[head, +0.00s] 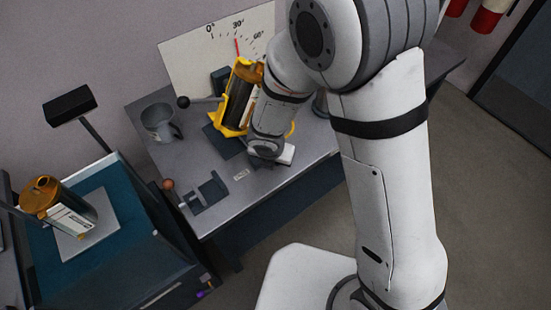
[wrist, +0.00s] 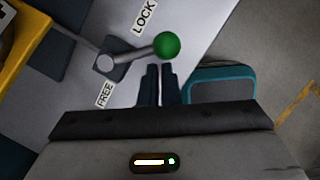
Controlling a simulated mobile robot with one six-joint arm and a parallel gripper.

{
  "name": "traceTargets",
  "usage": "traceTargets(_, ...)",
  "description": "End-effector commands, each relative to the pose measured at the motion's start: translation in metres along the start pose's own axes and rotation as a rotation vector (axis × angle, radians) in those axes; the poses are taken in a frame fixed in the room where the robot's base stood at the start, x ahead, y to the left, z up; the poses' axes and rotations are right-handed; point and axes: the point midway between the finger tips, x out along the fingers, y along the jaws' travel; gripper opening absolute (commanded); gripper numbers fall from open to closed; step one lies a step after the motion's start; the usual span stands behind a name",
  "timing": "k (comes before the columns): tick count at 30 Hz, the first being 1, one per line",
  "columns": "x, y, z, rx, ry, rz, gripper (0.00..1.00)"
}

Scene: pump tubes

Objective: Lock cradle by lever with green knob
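The green knob (wrist: 166,45) tops a short grey lever (wrist: 133,56) in the wrist view. The lever runs from a pivot on a dark square base to the right, between the LOCK label (wrist: 145,16) and the FREE label (wrist: 105,95). My gripper (wrist: 160,70) has its fingers close together, with a thin slit between them and nothing in it. Its tips show just below the knob; whether they touch it I cannot tell. The yellow cradle (head: 223,121) holds a tilted amber canister (head: 243,88) in the head view. My arm hides the lever there.
A dial board (head: 200,45) stands behind the cradle. A grey mug (head: 160,122) and a dark bracket (head: 205,195) are on the bench. Another amber canister (head: 50,203) stands on a plate at left. A teal-rimmed grey object (wrist: 222,82) lies right of my fingers.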

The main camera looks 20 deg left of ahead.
Motion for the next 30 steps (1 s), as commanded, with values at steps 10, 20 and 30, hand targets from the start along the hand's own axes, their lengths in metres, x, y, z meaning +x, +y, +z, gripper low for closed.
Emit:
traceTargets(10, -0.009, 0.007, 0.005, -0.001, -0.005, 0.008, 0.0)
traceTargets(20, -0.053, 0.004, 0.008, 0.0, -0.003, 0.003, 0.0)
traceTargets(30, -0.097, 0.003, 0.01, 0.001, -0.002, 0.0, 0.0)
